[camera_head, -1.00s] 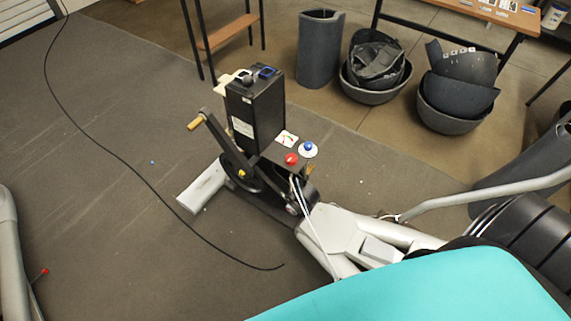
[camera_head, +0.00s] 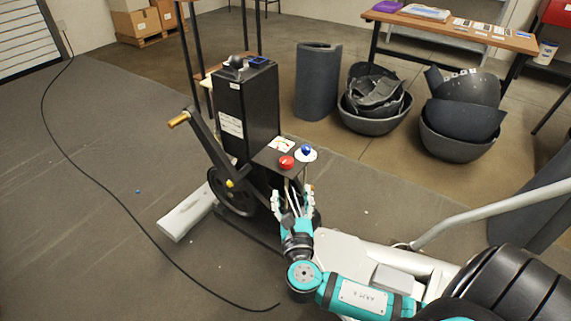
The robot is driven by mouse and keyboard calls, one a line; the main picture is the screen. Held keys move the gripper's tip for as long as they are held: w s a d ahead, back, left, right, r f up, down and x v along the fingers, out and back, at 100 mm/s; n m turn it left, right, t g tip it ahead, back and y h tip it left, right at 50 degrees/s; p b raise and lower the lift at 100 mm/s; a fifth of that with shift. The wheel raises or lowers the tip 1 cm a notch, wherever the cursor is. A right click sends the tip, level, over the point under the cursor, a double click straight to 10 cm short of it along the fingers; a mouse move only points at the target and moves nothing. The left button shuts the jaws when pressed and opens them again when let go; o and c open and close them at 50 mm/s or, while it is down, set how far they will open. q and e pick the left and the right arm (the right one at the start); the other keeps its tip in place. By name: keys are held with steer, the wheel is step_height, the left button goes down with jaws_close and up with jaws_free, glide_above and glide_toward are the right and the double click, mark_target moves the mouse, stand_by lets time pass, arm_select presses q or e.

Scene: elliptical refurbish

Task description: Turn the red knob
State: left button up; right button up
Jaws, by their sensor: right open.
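The red knob (camera_head: 286,162) sits on a small dark panel (camera_head: 268,157) on the side of a black upright box (camera_head: 246,110). A blue knob (camera_head: 306,150) on a white round plate stands just right of it. My right gripper (camera_head: 291,193) is below and in front of the red knob, its fingers pointing up, spread and empty. It looks apart from the knob. My left gripper is not in view.
A crank arm with a wooden handle (camera_head: 179,119) stands left of the box. A pale metal foot (camera_head: 186,217) and a black cable (camera_head: 110,195) lie on the floor. Dark bowls (camera_head: 455,146) and a table (camera_head: 450,33) stand behind.

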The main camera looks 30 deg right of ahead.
mark_target(287, 165)
steer(key=b+x, duration=0.2)
steer(key=x, duration=1.1)
steer(key=shift+w+f, duration=0.1)
steer(key=shift+w, duration=0.05)
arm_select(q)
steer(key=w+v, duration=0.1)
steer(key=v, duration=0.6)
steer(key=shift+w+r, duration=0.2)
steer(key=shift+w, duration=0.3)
arm_select(e)
steer(key=shift+w+d, duration=0.3)
steer(key=shift+w, duration=0.15)
steer(key=c, duration=1.2)
